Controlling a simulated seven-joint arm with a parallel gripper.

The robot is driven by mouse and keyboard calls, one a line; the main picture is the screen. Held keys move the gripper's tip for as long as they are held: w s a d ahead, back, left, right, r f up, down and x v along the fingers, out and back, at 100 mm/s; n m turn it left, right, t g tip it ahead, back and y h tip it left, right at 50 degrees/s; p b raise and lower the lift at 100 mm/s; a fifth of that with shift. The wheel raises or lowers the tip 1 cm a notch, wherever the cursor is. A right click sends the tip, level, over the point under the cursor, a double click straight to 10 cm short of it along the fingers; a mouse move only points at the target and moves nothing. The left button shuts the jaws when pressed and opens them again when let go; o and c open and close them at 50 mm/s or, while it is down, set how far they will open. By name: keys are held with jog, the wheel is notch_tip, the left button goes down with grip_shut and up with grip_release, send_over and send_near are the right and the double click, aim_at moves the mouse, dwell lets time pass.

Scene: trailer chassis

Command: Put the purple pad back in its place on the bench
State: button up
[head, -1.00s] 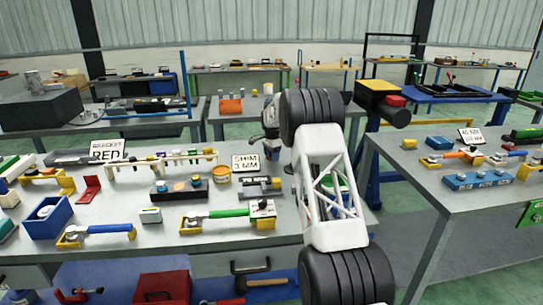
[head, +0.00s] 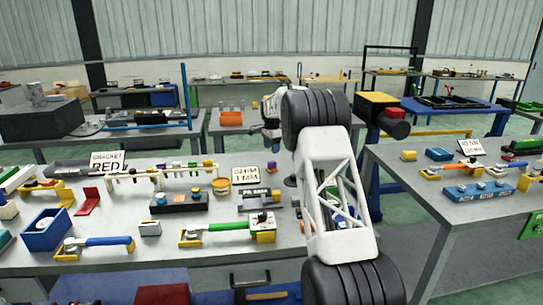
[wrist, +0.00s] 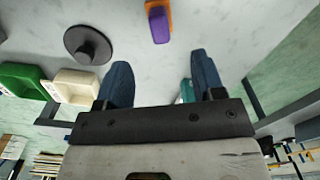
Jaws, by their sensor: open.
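In the wrist view a purple block (wrist: 159,27), which looks like the purple pad, lies on the grey bench top beside an orange part (wrist: 158,4); the top edge cuts off part of the orange. My gripper (wrist: 162,78) has its two blue fingers spread with nothing between them. The purple block is beyond the fingertips, roughly in line with the gap.
Beside my fingers in the wrist view are a dark round disc with a knob (wrist: 88,45), a cream block (wrist: 76,86) and a green part (wrist: 22,80). The bench (head: 120,262) holds a blue bin (head: 47,230), a rack (head: 150,174) and several tools. A second bench stands at the right.

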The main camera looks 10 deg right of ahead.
jog(key=shift+r, duration=0.8)
jog(key=shift+r, duration=0.1)
jog(key=s+r+n, duration=0.2)
jog(key=s+r, duration=0.5)
jog(key=s, duration=0.6)
jog(key=s+r+n+t, duration=0.1)
jog(key=s+r+n, duration=0.1)
jog(key=s+r, duration=0.75)
jog(key=s+r+n, duration=0.2)
jog(key=s+r, duration=0.3)
jog(key=s, duration=1)
jog(key=s+n+t, duration=0.1)
jog(key=s+n, duration=0.3)
jog(key=s, duration=2)
jog(key=s+f+n, duration=0.1)
jog(key=s+f, duration=0.4)
jog(key=s, duration=0.6)
jog(key=s+f+n, duration=0.2)
jog(key=s+f, duration=0.3)
jog(key=s, duration=0.7)
jog(key=shift+s+d+f+t, duration=0.25)
jog(key=shift+f+t, duration=0.05)
jog(key=shift+f, duration=0.05)
